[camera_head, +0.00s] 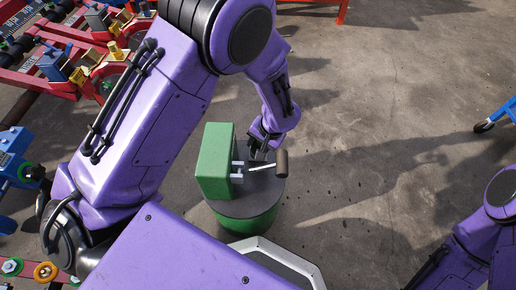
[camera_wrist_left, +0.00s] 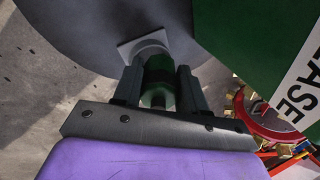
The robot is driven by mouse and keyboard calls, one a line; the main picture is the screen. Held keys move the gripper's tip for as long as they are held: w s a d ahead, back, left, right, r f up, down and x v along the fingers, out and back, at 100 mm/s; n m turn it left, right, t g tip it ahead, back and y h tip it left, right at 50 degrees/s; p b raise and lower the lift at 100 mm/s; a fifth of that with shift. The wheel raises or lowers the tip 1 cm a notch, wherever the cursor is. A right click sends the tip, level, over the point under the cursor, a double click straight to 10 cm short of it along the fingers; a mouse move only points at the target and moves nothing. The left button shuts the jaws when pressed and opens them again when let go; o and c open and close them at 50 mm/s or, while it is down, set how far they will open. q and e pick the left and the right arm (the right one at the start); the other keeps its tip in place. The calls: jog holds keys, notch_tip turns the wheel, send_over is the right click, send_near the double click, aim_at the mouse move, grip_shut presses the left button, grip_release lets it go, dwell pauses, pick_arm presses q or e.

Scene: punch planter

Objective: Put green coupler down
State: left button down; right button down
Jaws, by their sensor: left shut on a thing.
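My left gripper (camera_head: 259,148) reaches down over a green drum with a dark grey top (camera_head: 259,184). In the left wrist view its fingers (camera_wrist_left: 158,88) are closed on a dark green cylinder, the green coupler (camera_wrist_left: 157,80). The coupler's far end is at a light grey square fitting (camera_wrist_left: 144,46) by the grey disc; I cannot tell whether they touch. In the head view the coupler cannot be made out. My right gripper is out of view; only part of that arm shows at the lower right.
A green box (camera_head: 215,160) stands on the drum, left of the gripper. A lever with a dark brown handle (camera_head: 282,163) projects to the right. Red racks with machine parts (camera_head: 85,60) fill the upper left. The concrete floor right of the drum is clear.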

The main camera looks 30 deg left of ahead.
pick_arm(q)
jog(key=shift+s+f, duration=0.2)
jog(key=shift+f, duration=0.4)
jog(key=c, duration=0.6)
grip_release()
jog(key=shift+d, duration=0.2)
jog(key=p+v, duration=0.2)
jog(key=v, duration=0.2)
jog(key=p+v, duration=0.1)
jog(key=v, duration=0.3)
jog(key=p+v, duration=0.2)
jog(key=v, duration=0.2)
jog(key=shift+w+a+r+p, duration=0.1)
jog(key=shift+w+a+p, duration=0.2)
jog(key=shift+w, duration=0.05)
